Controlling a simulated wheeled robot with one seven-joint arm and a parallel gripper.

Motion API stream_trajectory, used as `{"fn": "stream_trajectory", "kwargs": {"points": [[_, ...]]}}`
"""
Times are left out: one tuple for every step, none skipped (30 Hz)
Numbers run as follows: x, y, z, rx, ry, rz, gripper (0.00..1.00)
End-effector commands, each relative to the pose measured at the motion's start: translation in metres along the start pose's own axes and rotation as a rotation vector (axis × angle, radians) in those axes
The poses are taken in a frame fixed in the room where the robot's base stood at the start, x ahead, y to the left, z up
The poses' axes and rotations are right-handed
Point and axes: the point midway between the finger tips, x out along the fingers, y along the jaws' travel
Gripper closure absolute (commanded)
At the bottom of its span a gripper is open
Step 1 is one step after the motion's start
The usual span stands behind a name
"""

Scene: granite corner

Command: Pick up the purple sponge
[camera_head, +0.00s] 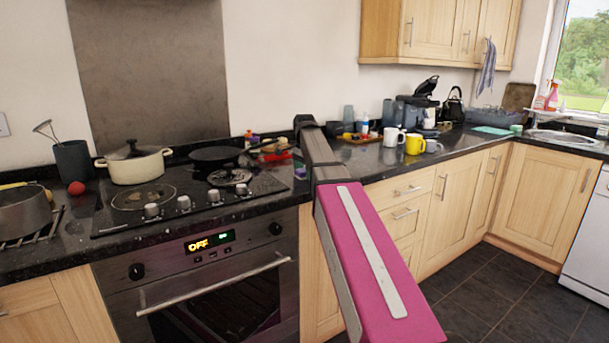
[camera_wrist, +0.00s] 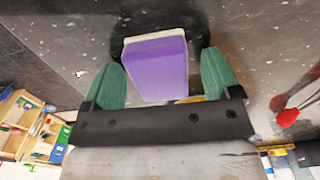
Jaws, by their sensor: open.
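The purple sponge (camera_wrist: 160,72) is a block with a pale top layer, on the dark speckled counter. In the wrist view it lies between the two green fingers of my gripper (camera_wrist: 162,70). The fingers are open, one on each side, with a narrow gap visible at the right finger; contact at the left cannot be told. In the head view a small purple patch (camera_head: 300,171) shows just left of my arm and seems to be the sponge. My gripper's fingers are hidden behind my arm there.
A black frying pan (camera_head: 216,156) and a cream pot (camera_head: 135,164) stand on the hob (camera_head: 160,205) to the left. A red object (camera_wrist: 288,117) shows right in the wrist view.

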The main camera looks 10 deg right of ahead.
Motion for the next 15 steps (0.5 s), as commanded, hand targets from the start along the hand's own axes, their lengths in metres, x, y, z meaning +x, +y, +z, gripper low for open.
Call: {"fn": "stream_trajectory", "kwargs": {"points": [[-0.0004,-0.0001,-0.0001,0.0,0.0,0.0,0.17],[-0.0004,-0.0001,-0.0001,0.0,0.0,0.0,0.17],[-0.0005,-0.0001,-0.0001,0.0,0.0,0.0,0.2],[-0.0005,-0.0001,-0.0001,0.0,0.0,0.0,0.3],[-0.0006,-0.0001,-0.0001,0.0,0.0,0.0,0.4],[-0.0006,-0.0001,-0.0001,0.0,0.0,0.0,0.53],[-0.0006,-0.0001,0.0,0.0,0.0,0.0,0.63],[-0.0006,-0.0001,-0.0001,0.0,0.0,0.0,0.7],[-0.0007,-0.0001,-0.0001,0.0,0.0,0.0,0.7],[-0.0007,-0.0001,-0.0001,0.0,0.0,0.0,0.7],[-0.0007,-0.0001,-0.0001,0.0,0.0,0.0,0.73],[-0.0007,-0.0001,-0.0001,0.0,0.0,0.0,0.73],[-0.0008,-0.0001,-0.0001,0.0,0.0,0.0,0.73],[-0.0008,-0.0001,-0.0001,0.0,0.0,0.0,0.73],[-0.0008,-0.0001,-0.0001,0.0,0.0,0.0,0.73]]}}
